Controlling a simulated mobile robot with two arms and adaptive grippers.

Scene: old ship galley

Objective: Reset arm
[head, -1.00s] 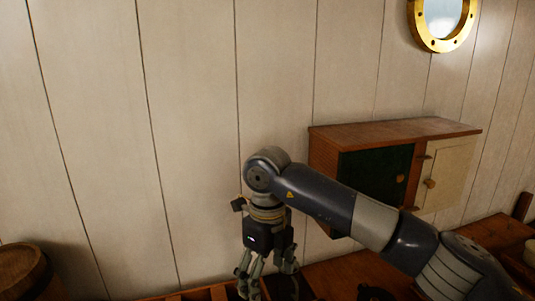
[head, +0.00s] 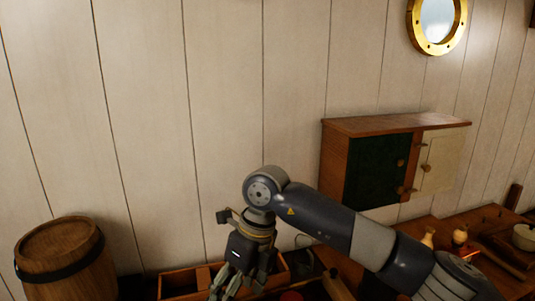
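My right arm comes in from the lower right, bends at a raised joint and hangs its gripper down. The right gripper (head: 238,284) is over the front of a wooden box, near the bottom of the head view. Its fingers look spread apart, and I see nothing held between them. The fingertips are low in the picture and hard to make out against the dark box. My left gripper is not in view.
An open wooden box (head: 176,284) with compartments stands behind the gripper. A barrel (head: 66,262) is at the left. A wall cabinet (head: 395,124) hangs behind the arm. A small bottle (head: 428,238) and a pale pot (head: 525,237) stand on the wooden counter at right.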

